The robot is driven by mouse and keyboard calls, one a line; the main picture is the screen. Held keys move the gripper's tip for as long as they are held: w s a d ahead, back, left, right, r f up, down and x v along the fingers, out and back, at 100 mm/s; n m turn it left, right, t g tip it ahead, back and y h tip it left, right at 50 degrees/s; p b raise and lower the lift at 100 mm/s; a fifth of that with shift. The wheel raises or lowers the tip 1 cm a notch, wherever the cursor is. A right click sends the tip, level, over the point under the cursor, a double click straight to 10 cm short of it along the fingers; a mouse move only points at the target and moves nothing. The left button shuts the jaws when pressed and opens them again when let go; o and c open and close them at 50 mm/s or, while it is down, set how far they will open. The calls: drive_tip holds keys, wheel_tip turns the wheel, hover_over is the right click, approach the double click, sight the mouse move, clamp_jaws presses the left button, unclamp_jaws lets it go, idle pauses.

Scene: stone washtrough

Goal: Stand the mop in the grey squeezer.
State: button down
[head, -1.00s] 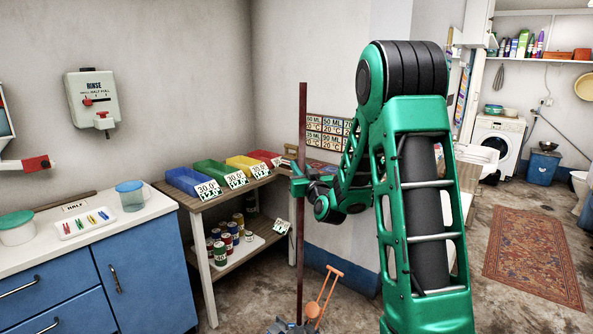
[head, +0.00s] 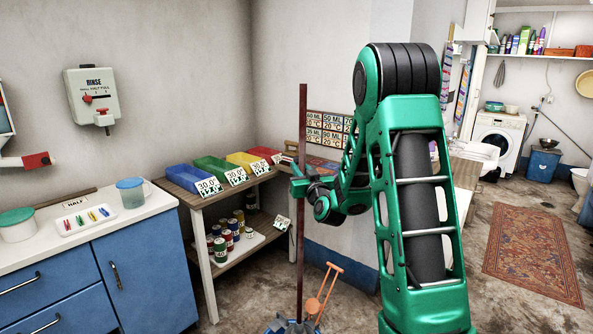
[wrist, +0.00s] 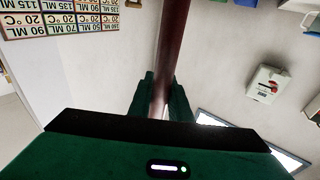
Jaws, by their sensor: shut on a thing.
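The mop's dark red-brown pole (head: 302,130) stands nearly upright in the head view. My gripper (head: 300,186) is shut on the pole partway up. In the wrist view the pole (wrist: 172,50) runs up from between my green fingers (wrist: 165,100). At the bottom edge of the head view, the pole's lower end meets a grey-blue thing (head: 288,326), with an orange handle (head: 325,287) rising beside it. This seems to be the squeezer, mostly cut off by the frame. I cannot tell whether the mop's head is inside it, above it or beside it.
A wooden shelf table (head: 205,200) with coloured trays and cans stands left of the pole. A blue cabinet with a white counter (head: 160,205) is at the left. A wall corner is behind my arm. Open floor with a patterned rug (head: 535,255) lies to the right.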

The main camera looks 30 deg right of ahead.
drive_tip(key=shift+f, duration=0.25)
drive_tip(key=c, duration=1.6)
unclamp_jaws()
drive_tip(key=shift+o, duration=0.2)
drive_tip(key=shift+f, duration=0.1)
drive_tip(key=shift+a, duration=0.15)
